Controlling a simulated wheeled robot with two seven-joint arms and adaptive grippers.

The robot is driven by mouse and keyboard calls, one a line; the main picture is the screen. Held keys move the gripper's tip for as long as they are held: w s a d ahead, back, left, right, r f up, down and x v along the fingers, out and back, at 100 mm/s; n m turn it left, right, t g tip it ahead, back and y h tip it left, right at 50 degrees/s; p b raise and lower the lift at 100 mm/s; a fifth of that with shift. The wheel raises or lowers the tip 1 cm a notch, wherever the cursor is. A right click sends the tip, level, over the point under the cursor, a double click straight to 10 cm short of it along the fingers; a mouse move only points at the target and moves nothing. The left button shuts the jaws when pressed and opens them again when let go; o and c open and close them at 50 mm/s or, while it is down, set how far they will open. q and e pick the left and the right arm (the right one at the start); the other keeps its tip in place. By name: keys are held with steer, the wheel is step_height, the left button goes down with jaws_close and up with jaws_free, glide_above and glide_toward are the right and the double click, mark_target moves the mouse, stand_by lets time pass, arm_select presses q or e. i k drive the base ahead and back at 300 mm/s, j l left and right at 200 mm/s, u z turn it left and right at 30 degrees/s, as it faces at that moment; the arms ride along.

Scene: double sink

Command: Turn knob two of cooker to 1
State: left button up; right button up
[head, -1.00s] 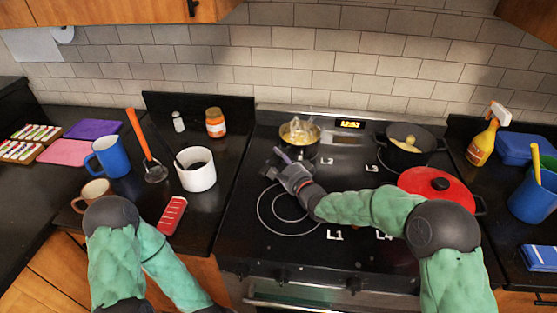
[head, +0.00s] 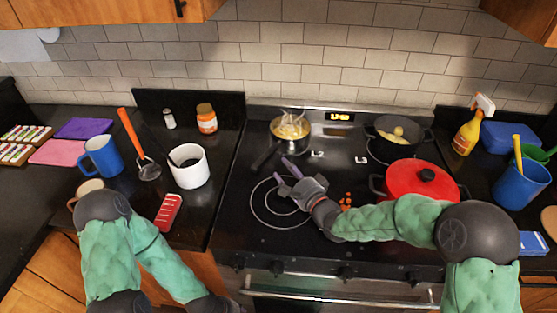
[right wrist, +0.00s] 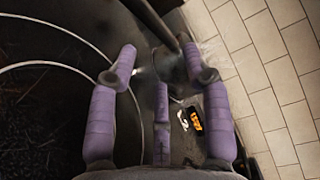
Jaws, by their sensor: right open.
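The cooker (head: 240,210) has a black glass top and a row of dark knobs along its front edge. One knob (head: 276,268) is second from the left, and another knob (head: 346,273) is to its right. Their settings are too small to read. My right gripper (head: 287,178) is open and empty over the front left burner rings, well behind the knobs. Its purple fingers are spread in the right wrist view (right wrist: 160,62), with a dark pan handle beyond them.
A pan (head: 290,128) with food stands on the back left burner, its handle pointing toward the front left. A black pot (head: 398,132) and a red-lidded pot (head: 420,180) are on the right. Small orange marks (head: 346,201) show on the glass near my right forearm.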

mark_target(277, 267)
steer(key=k, duration=1)
